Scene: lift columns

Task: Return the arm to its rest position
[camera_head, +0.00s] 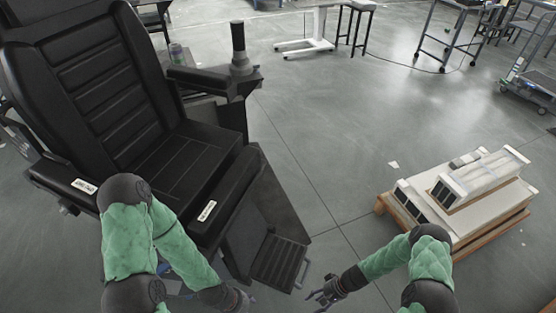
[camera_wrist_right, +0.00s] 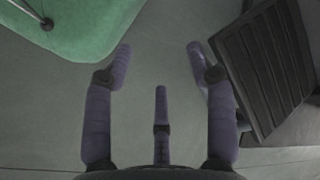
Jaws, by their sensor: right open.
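My right arm (camera_head: 385,262) comes in from the lower right of the head view, bent, with a green sleeve. My right gripper (camera_head: 318,298) hangs low over the floor at the bottom middle, open and empty. In the right wrist view its fingers (camera_wrist_right: 160,68) are spread with only grey floor between them. My left arm (camera_head: 128,235) folds down in front of the black chair. Only the wrist end of my left gripper (camera_head: 236,300) shows near the bottom edge, and its fingers cannot be made out.
A large black chair (camera_head: 165,135) with a joystick (camera_head: 239,50) fills the left. Its ribbed footrest (camera_head: 279,262) lies just left of my right gripper and shows at the right in the wrist view (camera_wrist_right: 262,65). White columns (camera_head: 485,178) lie on a wooden pallet (camera_head: 490,234) at right. Open floor lies between.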

